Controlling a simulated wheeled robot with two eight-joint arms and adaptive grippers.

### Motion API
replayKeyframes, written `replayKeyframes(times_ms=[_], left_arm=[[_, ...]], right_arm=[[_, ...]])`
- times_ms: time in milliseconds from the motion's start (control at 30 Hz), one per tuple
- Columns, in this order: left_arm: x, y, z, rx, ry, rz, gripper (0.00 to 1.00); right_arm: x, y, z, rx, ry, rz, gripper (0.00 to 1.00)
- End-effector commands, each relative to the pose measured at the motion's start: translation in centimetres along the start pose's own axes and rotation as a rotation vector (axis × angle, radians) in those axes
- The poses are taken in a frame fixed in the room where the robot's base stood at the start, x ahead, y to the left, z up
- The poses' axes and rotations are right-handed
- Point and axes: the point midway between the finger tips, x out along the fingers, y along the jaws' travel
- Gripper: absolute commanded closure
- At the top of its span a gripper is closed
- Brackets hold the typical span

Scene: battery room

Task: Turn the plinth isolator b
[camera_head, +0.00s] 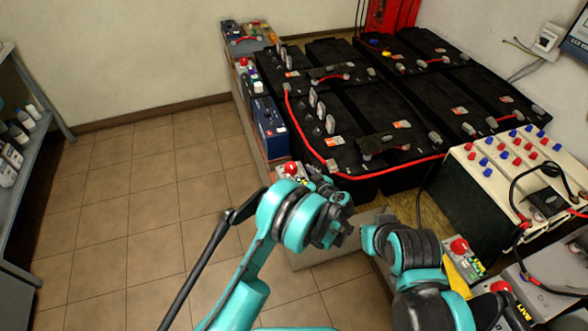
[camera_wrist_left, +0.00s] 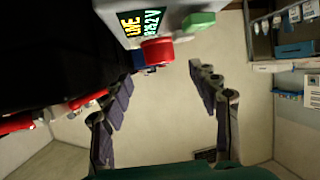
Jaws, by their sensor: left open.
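Red-knobbed isolators stand along the plinth; I cannot tell which one is b. One red knob (camera_head: 291,168) on a light box is close beside my left gripper (camera_head: 322,183) in the head view. In the left wrist view a red knob (camera_wrist_left: 157,52) sits under a grey box with a "LIVE" label and a green part (camera_wrist_left: 198,22). It is ahead of the spread fingers of my left gripper (camera_wrist_left: 160,80), between their lines and apart from them. The left gripper is open and empty. The fingers of my right gripper (camera_head: 368,238) are not clear.
Large black batteries (camera_head: 365,115) with a red cable fill the plinth behind. A cream battery (camera_head: 490,190) with red and blue caps stands at right, with more red knobs (camera_head: 459,246) in front. A shelf (camera_head: 30,150) is at far left. The tiled floor (camera_head: 130,200) is clear.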

Motion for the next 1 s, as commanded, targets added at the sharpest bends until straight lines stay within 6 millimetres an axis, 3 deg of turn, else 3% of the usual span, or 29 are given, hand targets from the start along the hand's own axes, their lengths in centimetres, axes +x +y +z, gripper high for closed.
replayKeyframes(times_ms=[100,300,867,1000], left_arm=[[-2.2,0.1,0.0,0.002,0.0,0.002,0.4],[-3.9,0.0,0.0,0.0,0.0,0.0,0.4],[-4.1,-0.1,-0.1,0.001,-0.001,-0.001,0.4],[-4.0,-1.0,-1.8,0.023,-0.031,-0.01,0.4]], right_arm=[[0.0,0.0,0.0,0.0,0.0,0.0,1.0],[0.0,0.0,0.0,0.0,0.0,0.0,1.0],[0.0,0.0,0.0,0.0,0.0,0.0,1.0],[0.0,0.0,0.0,0.0,0.0,0.0,1.0]])
